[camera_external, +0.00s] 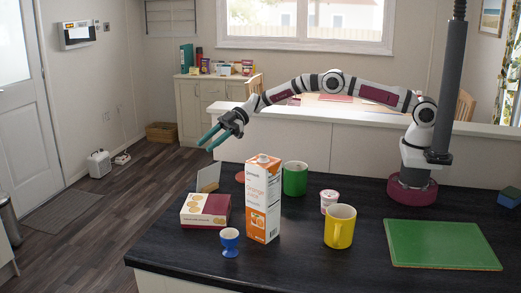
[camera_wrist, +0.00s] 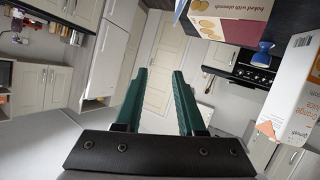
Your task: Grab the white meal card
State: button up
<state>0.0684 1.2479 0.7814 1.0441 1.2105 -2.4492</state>
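A small pale upright card (camera_external: 208,178), likely the meal card, stands on the dark counter behind the biscuit box. Its face looks beige with a whitish edge, and its lower part is hidden by the box. I cannot clearly make it out in the wrist view. My gripper (camera_external: 204,146) is in the air above and behind the card, apart from it, pointing left and downward. In the wrist view my gripper (camera_wrist: 160,72) has its two green fingers apart with nothing between them.
The biscuit box (camera_external: 205,210), orange juice carton (camera_external: 263,200) and blue egg cup (camera_external: 229,242) stand near the card. A green mug (camera_external: 295,178), yogurt pot (camera_external: 328,201), yellow mug (camera_external: 340,226) and green board (camera_external: 440,244) are further right. The counter's front middle is clear.

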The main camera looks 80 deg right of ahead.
aim_at(204, 169)
notch_tip(204, 169, down, 7)
jog(key=shift+r, duration=0.1)
jog(key=shift+w+a+f, duration=0.5)
jog(key=shift+a+f, duration=0.25)
jog(key=shift+a, duration=0.1)
jog(key=shift+w+a+f, duration=0.1)
jog(key=shift+w+a, duration=0.05)
jog(key=shift+a, duration=0.3)
grip_shut()
dwell(0.4)
